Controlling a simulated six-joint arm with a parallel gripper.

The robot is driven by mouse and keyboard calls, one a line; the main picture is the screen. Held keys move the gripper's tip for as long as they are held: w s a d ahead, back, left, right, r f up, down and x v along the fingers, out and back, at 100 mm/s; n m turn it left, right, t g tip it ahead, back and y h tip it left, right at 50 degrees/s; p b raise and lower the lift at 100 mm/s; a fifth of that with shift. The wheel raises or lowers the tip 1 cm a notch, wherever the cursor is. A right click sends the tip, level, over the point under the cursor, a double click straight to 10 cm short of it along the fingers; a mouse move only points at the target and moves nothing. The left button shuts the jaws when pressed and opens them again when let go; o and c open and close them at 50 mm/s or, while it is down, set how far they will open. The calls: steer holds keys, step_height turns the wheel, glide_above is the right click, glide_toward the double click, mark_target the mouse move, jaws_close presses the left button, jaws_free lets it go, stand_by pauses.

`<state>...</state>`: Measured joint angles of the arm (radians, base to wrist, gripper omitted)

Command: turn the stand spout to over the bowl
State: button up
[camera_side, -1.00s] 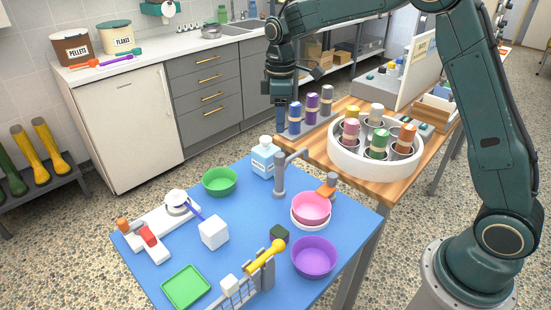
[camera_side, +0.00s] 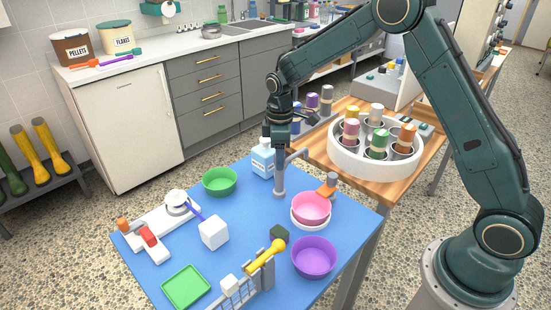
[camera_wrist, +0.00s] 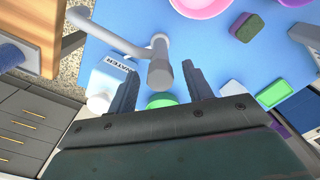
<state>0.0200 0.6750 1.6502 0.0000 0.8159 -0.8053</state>
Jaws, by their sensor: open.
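The grey stand (camera_side: 280,180) is upright on the blue table, and its spout (camera_side: 297,154) points up and right towards the wooden bench, not over any bowl. A pink bowl (camera_side: 311,206) in a white dish is in front and right of the stand. A green bowl (camera_side: 220,182) is to its left and a purple bowl (camera_side: 313,258) nearer the front. My gripper (camera_wrist: 159,68) is open. In the wrist view its fingers are either side of the stand's post (camera_wrist: 160,72), with no clear contact; the spout (camera_wrist: 136,52) runs off to the left.
A white water bottle (camera_side: 263,158) is close by the stand's left; it also shows in the wrist view (camera_wrist: 107,76). An orange-topped item (camera_side: 327,186) and a dark green block (camera_side: 279,234) are near the pink bowl. A white round rack (camera_side: 340,158) with several canisters is on the bench.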

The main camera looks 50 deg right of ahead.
steer(key=shift+c, duration=0.2)
jaws_close()
steer(key=shift+m, duration=0.4)
steer(key=m, duration=0.8)
steer(key=shift+m, duration=0.3)
steer(key=m, duration=0.4)
steer(key=shift+m, duration=2.3)
